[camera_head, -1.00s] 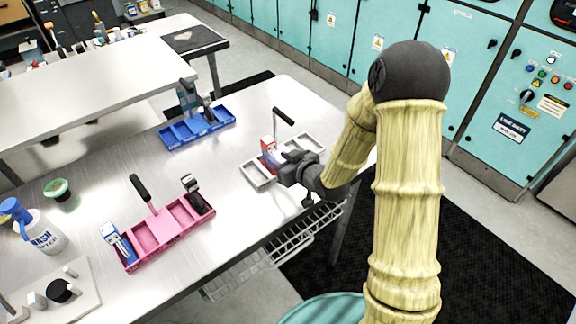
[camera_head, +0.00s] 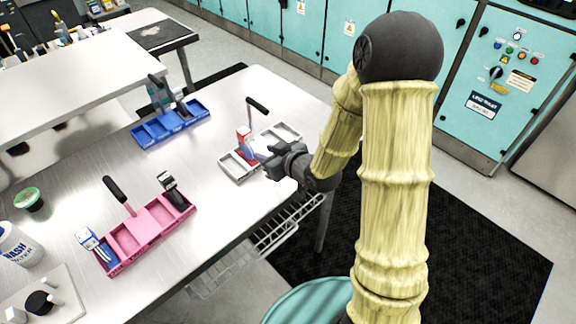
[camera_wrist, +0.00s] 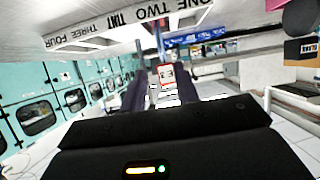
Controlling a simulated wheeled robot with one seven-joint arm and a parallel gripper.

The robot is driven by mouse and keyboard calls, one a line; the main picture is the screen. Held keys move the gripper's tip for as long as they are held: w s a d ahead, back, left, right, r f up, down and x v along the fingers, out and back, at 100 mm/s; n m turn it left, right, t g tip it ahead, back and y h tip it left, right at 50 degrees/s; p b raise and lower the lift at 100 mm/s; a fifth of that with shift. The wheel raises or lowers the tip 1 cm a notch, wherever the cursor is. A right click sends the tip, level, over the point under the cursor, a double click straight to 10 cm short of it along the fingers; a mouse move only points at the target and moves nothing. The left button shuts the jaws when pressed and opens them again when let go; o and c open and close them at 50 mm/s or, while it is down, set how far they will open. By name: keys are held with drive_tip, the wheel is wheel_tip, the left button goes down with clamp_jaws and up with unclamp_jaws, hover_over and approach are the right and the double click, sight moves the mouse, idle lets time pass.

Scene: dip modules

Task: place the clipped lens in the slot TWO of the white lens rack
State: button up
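The white lens rack (camera_head: 236,168) stands near the right end of the steel table, with a black handle (camera_head: 257,105) rising from its middle. A red and white clip (camera_head: 243,142) stands upright in its left half, and it also shows in the wrist view (camera_wrist: 165,73). I cannot make out its lens clearly or read its exact slot. My gripper (camera_head: 263,151) is just right of the clip. In the wrist view my gripper (camera_wrist: 163,88) has its fingers apart, with the clip just beyond the tips and gaps on both sides. The slot labels (camera_wrist: 160,15) appear upside down.
A pink rack (camera_head: 150,228) with clips stands at the front left, a blue rack (camera_head: 170,125) behind. A wash bottle (camera_head: 18,245) and a green-topped jar (camera_head: 28,198) are at the left edge. The table between the racks is clear.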

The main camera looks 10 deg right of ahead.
drive_tip(key=s+d+r+m+g+h, duration=0.1)
drive_tip(key=s+d+m+g+h, duration=0.2)
drive_tip(key=s, duration=0.6)
drive_tip(key=s+d+r+m+g+h, duration=0.1)
drive_tip(key=s+d+m+g+h, duration=0.2)
drive_tip(key=s+d, duration=0.5)
drive_tip(key=shift+s+r+m+g+h, duration=0.3)
drive_tip(key=shift+s+g+h, duration=0.25)
drive_tip(key=shift+g, duration=0.65)
